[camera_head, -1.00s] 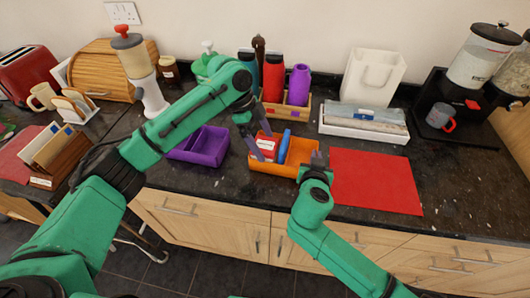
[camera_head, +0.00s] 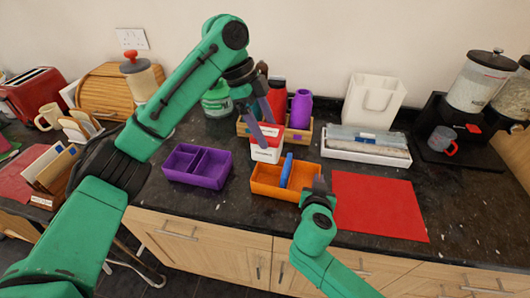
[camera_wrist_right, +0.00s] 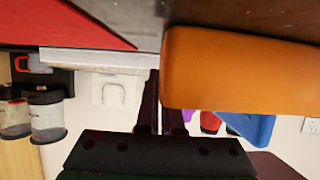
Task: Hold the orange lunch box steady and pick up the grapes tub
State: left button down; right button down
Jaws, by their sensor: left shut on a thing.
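The orange lunch box (camera_head: 270,193) sits on the dark counter with a blue divider or item (camera_head: 286,170) standing in it. The red-and-white tub (camera_head: 266,153), apparently the grapes tub, has a label too small to read. My left gripper (camera_head: 264,127) is shut on the tub and holds it above the back of the lunch box. My right gripper (camera_head: 319,184) is at the lunch box's right end. In the right wrist view its fingers (camera_wrist_right: 162,115) are close together at the edge of the orange wall (camera_wrist_right: 235,72); whether they pinch it is unclear.
A purple divided box (camera_head: 197,183) stands left of the lunch box. A red mat (camera_head: 380,205) lies to the right. Behind are a wooden caddy with bottles (camera_head: 301,110), a white tray (camera_head: 365,150) and a coffee machine (camera_head: 478,80).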

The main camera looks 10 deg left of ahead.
aim_at(265, 131)
pick_arm(q)
notch_tip(265, 131, up, 5)
jog(key=shift+r, duration=0.1)
pick_arm(e)
jog(key=c, duration=1)
grip_release()
